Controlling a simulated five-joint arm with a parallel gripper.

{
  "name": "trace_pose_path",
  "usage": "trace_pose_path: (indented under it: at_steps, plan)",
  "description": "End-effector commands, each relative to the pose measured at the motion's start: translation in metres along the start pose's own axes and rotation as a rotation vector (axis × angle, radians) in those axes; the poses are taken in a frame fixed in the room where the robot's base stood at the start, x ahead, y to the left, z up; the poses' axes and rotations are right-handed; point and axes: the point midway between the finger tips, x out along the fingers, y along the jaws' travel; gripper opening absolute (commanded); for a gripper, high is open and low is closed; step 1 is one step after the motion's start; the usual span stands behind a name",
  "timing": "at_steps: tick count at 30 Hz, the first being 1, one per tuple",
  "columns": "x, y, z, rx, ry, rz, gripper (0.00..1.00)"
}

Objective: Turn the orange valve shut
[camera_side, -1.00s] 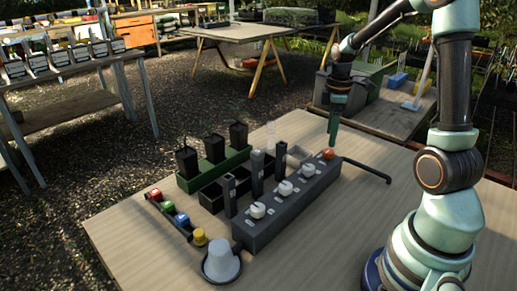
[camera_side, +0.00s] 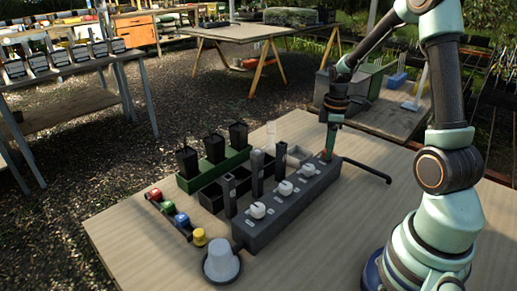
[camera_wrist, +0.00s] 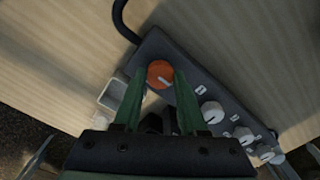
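The orange valve (camera_wrist: 160,74) is a round knob with a pale pointer mark at the end of a dark grey block (camera_side: 283,206). In the wrist view it lies between the tips of my gripper's green fingers (camera_wrist: 158,82). The fingers stand apart on either side of it; I cannot tell whether they touch it. In the side view my gripper (camera_side: 329,150) points down over the block's far end and hides most of the valve. Several white knobs (camera_side: 257,210) sit along the same block.
A black pipe (camera_side: 368,170) leaves the block's far end. Left of the block are a black rack, a green tray (camera_side: 214,172) with black pots, coloured caps (camera_side: 182,219) and a white upturned cup (camera_side: 221,262). The table's right front is clear.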

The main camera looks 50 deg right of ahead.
Motion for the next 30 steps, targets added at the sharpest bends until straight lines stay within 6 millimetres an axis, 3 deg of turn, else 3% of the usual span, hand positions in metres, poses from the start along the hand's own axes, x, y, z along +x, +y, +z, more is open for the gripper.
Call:
trace_pose_path:
  at_steps: [13,30]
  plan:
    - [-0.0008,0.0001,-0.0001,0.132,0.000,0.000,0.00]
    - [-0.0013,0.0005,0.0000,0.649,-0.001,-0.001,0.00]
